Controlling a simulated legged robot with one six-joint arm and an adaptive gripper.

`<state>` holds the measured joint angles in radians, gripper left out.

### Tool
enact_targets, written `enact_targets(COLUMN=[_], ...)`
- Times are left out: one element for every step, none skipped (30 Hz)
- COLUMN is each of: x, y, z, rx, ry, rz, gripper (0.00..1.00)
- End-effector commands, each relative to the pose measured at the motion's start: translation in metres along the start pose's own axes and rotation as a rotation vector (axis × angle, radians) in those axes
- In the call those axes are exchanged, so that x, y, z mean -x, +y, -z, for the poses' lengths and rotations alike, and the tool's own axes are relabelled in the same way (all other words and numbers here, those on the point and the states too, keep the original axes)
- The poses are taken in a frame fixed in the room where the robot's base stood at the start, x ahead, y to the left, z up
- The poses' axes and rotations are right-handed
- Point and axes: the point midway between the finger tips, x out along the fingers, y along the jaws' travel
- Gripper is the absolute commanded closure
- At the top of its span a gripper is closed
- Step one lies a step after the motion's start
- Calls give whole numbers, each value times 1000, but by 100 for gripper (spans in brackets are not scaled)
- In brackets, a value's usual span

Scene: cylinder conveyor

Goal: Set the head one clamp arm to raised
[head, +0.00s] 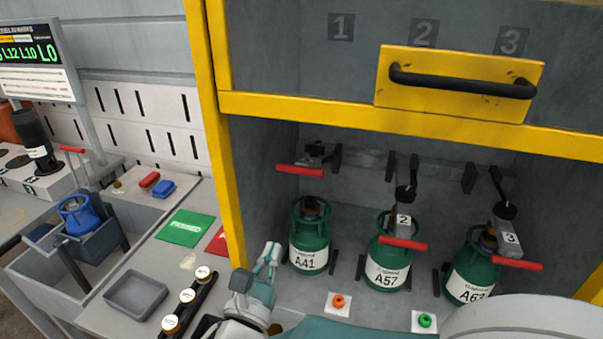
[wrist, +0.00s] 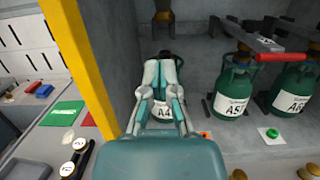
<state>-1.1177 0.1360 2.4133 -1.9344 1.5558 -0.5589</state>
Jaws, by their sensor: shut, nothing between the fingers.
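The head one clamp arm has a red handle (head: 299,170) in the head view, under the painted 1 at the left of the yellow-framed cabinet. It sits clear above green cylinder A41 (head: 309,240) and looks raised, higher than the other two clamp arms. My gripper (head: 270,252) is shut and empty, low at the cabinet's left side, just left of A41. In the wrist view my gripper (wrist: 160,65) covers most of A41, whose label (wrist: 165,113) shows partly behind the fingers. A brassy fitting (wrist: 163,14) shows above them.
Clamp arms two (head: 403,243) and three (head: 516,264) are down over cylinders A57 (head: 386,268) and A63 (head: 470,285). The yellow cabinet post (head: 213,140) stands left of the bay. A raised door with black handle (head: 460,84) is overhead. Buttons (head: 338,302) lie in front.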

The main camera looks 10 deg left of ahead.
Motion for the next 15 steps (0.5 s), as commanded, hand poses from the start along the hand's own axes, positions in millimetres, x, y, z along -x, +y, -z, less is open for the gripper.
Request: enact_targets(x=[0, -1, -2, -3, -5, -9, -13, -17, -24, -29, -35, -42, -48, -54, -61], y=[-1, -1, -1, -1, -1, -1, -1, -1, -1, -1, -1, -1, -1, -1, -1], z=[0, 0, 0, 0, 0, 0, 0, 0, 0, 0, 0, 0, 0, 1, 1], rx=[-1, -1, -1, -1, -1, -1, -1, -1, 0, 0, 1, 1, 1, 2, 2], ry=[0, 0, 0, 0, 0, 0, 1, 1, -1, 0, 1, 0, 0, 0, 0], rz=[0, 1, 1, 1, 2, 3, 4, 4, 5, 6, 6, 6, 6, 5, 6], gripper=[100, 100, 100, 100, 100, 100, 100, 100, 100, 100, 100, 100, 100, 100, 100])
